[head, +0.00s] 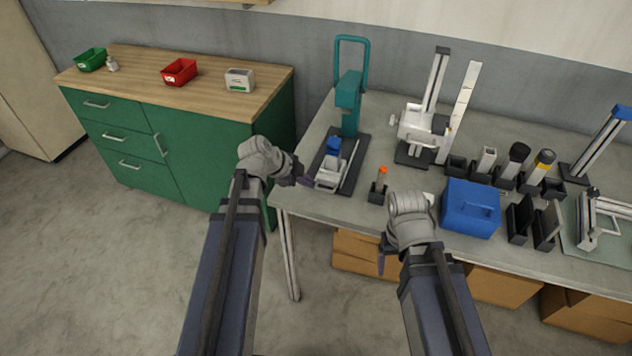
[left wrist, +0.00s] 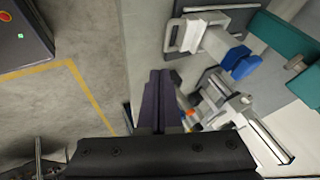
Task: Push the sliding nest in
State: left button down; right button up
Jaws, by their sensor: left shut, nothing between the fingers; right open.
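The sliding nest is a light grey piece with a loop handle (head: 328,180) at the front of the teal press (head: 348,95) on a dark base plate. A blue block (head: 333,146) sits behind the handle. In the left wrist view the handle (left wrist: 188,36) and blue block (left wrist: 239,60) show at the upper right. My left gripper (head: 306,181) is shut and empty, just left of the handle in the head view; whether it touches is unclear. Its closed fingers (left wrist: 160,100) show in the left wrist view. My right gripper (head: 382,262) is open at the table's front edge, away from the press.
An orange-topped tool in a dark holder (head: 378,188) stands right of the press. A blue box (head: 470,208), a white stand (head: 424,128) and several dark holders fill the table's right. A green cabinet (head: 190,140) stands left, with floor between.

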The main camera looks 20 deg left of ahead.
pick_arm(q)
jog(key=b, duration=0.7)
send_near(334, 185)
jog(key=f, duration=0.1)
jog(key=s+d+f, duration=0.1)
jog(key=f, duration=0.1)
jog(key=s+d+f, duration=0.1)
jog(key=shift+d+f, duration=0.15)
jog(key=shift+f, duration=0.15)
jog(key=w, duration=0.3)
jog(key=shift+w+d+r, duration=0.1)
jog(key=shift+d+r, duration=0.05)
jog(key=shift+w, duration=0.5)
